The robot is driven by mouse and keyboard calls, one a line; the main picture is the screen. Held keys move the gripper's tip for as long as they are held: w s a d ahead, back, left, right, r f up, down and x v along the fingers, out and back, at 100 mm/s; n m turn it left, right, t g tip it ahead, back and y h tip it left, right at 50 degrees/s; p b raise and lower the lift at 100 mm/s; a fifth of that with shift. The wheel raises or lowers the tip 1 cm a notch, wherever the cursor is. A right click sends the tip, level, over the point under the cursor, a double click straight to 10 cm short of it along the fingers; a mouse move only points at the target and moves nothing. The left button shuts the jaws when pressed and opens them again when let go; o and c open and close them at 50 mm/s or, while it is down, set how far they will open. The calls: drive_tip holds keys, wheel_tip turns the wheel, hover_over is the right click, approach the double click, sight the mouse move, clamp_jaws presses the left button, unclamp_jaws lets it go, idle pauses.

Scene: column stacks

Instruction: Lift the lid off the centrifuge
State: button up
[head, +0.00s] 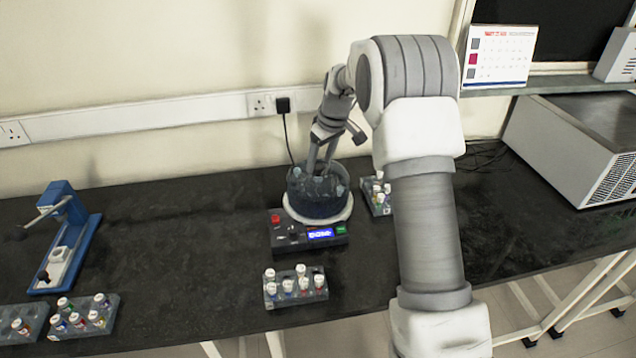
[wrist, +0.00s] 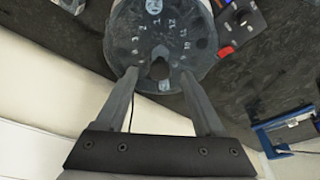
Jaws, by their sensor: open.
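The centrifuge (head: 318,208) stands on the dark bench, with a dark round body on a white ring and a control box with a lit blue display. In the wrist view its round grey top (wrist: 142,22) shows printed numbers and a dark rounded shape (wrist: 159,69) near the middle. I cannot tell the lid apart from the rotor, nor whether that dark shape is a knob or a hole. My gripper (head: 319,172) points down into the top of the centrifuge. In the wrist view my gripper (wrist: 160,77) is open, its fingertips on either side of the dark shape.
A tube rack (head: 296,291) stands in front of the centrifuge, another (head: 374,200) right beside it. More racks (head: 85,320) and a blue device (head: 66,240) are at the left. A large white-grey machine (head: 575,150) is at the right.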

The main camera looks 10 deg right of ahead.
drive_tip(key=shift+x, duration=1)
clamp_jaws()
idle(0.6)
